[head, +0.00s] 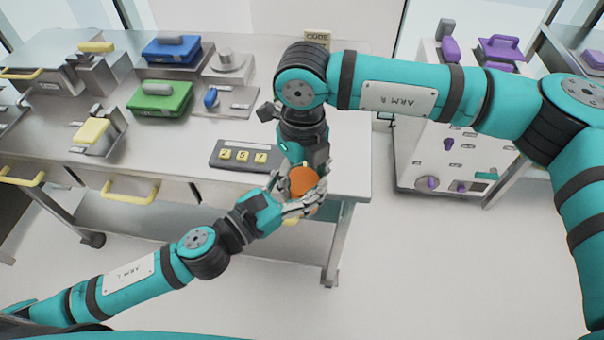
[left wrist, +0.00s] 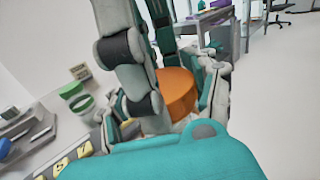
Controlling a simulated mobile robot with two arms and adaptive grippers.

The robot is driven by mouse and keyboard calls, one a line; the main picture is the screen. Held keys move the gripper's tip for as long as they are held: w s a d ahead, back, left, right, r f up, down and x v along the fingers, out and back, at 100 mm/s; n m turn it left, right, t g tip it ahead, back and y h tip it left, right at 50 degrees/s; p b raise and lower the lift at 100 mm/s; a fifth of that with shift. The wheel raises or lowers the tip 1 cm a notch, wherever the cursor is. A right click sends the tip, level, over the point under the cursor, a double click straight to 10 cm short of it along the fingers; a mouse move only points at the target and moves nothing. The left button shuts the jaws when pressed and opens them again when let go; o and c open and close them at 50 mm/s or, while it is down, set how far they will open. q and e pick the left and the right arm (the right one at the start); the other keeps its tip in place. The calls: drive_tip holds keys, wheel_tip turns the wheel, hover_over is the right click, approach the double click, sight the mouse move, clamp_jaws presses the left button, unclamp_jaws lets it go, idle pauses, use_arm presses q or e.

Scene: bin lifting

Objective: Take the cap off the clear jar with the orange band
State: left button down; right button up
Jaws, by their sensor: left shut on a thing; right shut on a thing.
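The jar shows as an orange round part (head: 303,181) held between my two hands, off the table's front edge. It also shows as an orange drum-like part in the left wrist view (left wrist: 178,92). My left gripper (head: 301,201) is shut around the jar from the left and below. My right gripper (head: 297,170) comes down from above and is shut at the jar's top, where the cap is. Fingers cover most of the clear body and the cap. I cannot tell whether cap and jar are apart.
Behind stands a metal table (head: 345,150) with a keypad panel (head: 240,155) near its front edge. A green box (head: 160,98), a blue box (head: 172,50) and yellow-handled fixtures stand further left. A white cabinet with purple parts (head: 450,130) is at right. The floor in front is clear.

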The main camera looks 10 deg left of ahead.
drive_tip(key=shift+c, duration=0.6)
drive_tip(key=shift+w+d+n, duration=0.1)
drive_tip(key=shift+n, duration=1.6)
drive_tip(key=o, duration=1.3)
drive_tip(key=shift+r, duration=0.15)
